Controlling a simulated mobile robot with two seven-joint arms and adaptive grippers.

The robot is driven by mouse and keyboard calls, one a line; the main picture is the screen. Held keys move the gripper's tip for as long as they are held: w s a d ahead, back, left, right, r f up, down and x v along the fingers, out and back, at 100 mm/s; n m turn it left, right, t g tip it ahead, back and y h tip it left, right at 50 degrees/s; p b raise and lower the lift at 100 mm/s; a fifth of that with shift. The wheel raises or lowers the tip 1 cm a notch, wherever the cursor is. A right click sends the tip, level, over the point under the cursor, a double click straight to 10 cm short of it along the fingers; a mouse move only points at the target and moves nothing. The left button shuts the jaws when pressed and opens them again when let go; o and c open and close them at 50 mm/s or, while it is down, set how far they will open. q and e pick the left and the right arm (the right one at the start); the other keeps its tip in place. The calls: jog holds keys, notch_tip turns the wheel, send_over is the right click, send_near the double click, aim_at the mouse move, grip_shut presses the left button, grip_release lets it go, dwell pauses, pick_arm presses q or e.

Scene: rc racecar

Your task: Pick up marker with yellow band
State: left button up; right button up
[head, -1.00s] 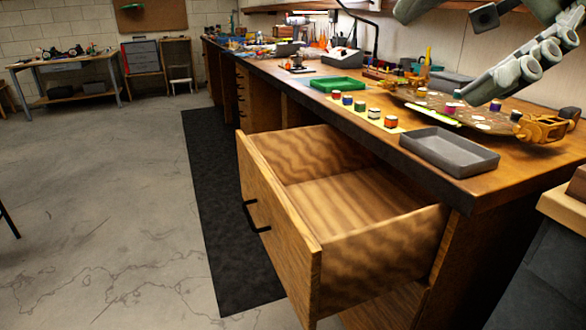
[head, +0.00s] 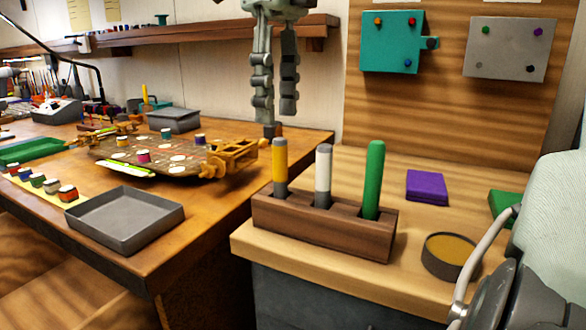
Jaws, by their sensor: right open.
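The marker with the yellow band (head: 280,172) stands upright in the left slot of a brown wooden holder (head: 325,228). It has a broad yellow-orange middle with grey above and below; its lower end is hidden in the holder. A white-and-grey marker (head: 323,172) stands in the middle slot and a green one (head: 373,180) in the right slot, tilted slightly. My right gripper (head: 280,117) hangs fingers down at top centre. Its fingers are apart and empty, appearing above the yellow-banded marker in the picture; the exact gap in depth is unclear. My left gripper is out of view.
The holder stands on a light wooden top (head: 430,282) with a purple block (head: 427,187) and a round dark container (head: 450,257) to its right. The bench at left carries a grey tray (head: 125,220) and a round board (head: 160,157).

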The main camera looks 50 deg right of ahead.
aim_at(280, 139)
jog(key=shift+d+f, duration=0.1)
jog(key=shift+d, duration=0.3)
jog(key=shift+f, duration=0.35)
jog(key=f, duration=0.6)
jog(key=shift+w+d+f, duration=0.1)
jog(key=shift+w+f, duration=0.15)
jog(key=shift+f, duration=0.1)
jog(key=shift+c, duration=0.6)
grip_shut()
